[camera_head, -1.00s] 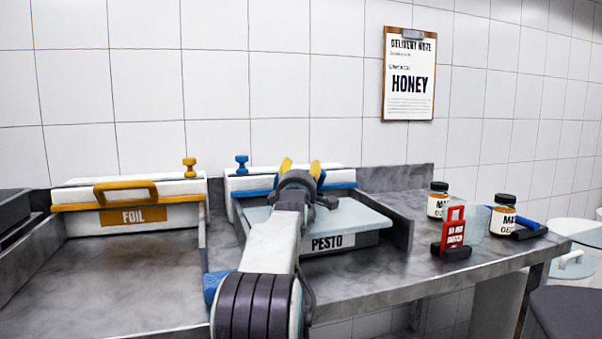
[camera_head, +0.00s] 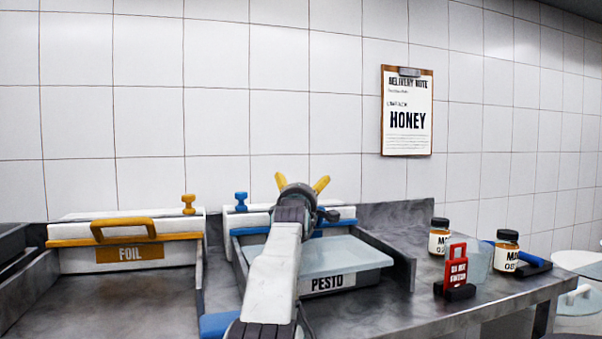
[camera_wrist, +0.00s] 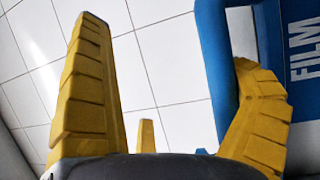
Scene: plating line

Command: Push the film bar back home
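The film bar is the blue bar (camera_head: 343,223) across the front of the white right-hand unit (camera_head: 238,222), with a blue knob (camera_head: 241,200). My gripper (camera_head: 300,183) is in front of it and hides its middle. In the wrist view my gripper (camera_wrist: 165,48) shows two yellow fingers spread apart with nothing held between them. I cannot tell whether the finger touches the handle.
A pale board (camera_head: 340,258) lies over a PESTO tub (camera_head: 340,282) in the right bay. The FOIL unit (camera_head: 130,253) with its yellow handle stands left. A red switch sign (camera_head: 457,270), two jars (camera_head: 439,238) and a clear cup (camera_head: 479,260) stand right.

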